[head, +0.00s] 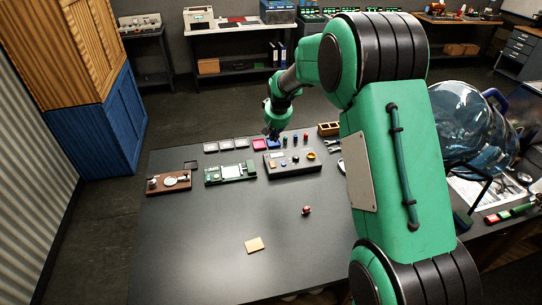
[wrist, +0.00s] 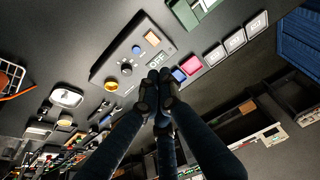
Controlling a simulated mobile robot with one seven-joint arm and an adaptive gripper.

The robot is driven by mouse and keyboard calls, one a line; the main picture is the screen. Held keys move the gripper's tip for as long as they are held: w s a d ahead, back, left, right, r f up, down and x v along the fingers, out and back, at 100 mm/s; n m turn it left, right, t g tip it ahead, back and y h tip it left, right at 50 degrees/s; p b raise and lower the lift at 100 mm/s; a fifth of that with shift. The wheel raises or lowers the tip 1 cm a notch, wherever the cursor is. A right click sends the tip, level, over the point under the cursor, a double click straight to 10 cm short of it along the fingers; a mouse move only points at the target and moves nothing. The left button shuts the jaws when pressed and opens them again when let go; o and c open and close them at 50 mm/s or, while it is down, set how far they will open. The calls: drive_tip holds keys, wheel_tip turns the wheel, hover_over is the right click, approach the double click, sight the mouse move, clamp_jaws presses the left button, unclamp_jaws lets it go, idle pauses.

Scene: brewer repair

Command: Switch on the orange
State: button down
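A dark grey control box (head: 296,168) stands on the table's far half. I cannot tell whether the orange square is lit. My gripper (head: 272,133) is above the table just behind the box. In the wrist view, the fingertips of my gripper (wrist: 158,78) are together beside the box's edge, with nothing visible between them.
A blue square tile (head: 273,143) and a pink tile (head: 260,145) lie behind the box, with several pale tiles to their left. A green device (head: 230,173) is left of the box. A red-topped small part (head: 306,210) and a tan square (head: 254,245) lie nearer on open table.

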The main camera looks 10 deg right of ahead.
sight(272, 164)
drive_tip(key=w+f, duration=0.1)
drive_tip(key=f, duration=0.1)
drive_tip(key=w+f, duration=0.1)
drive_tip(key=shift+w+f, duration=0.35)
drive_tip(key=shift+f, duration=0.05)
drive_tip(key=shift+f, duration=0.2)
drive_tip(key=x, duration=1.3)
drive_tip(key=shift+s+f+p, duration=0.3)
drive_tip(key=shift+f+p, duration=0.1)
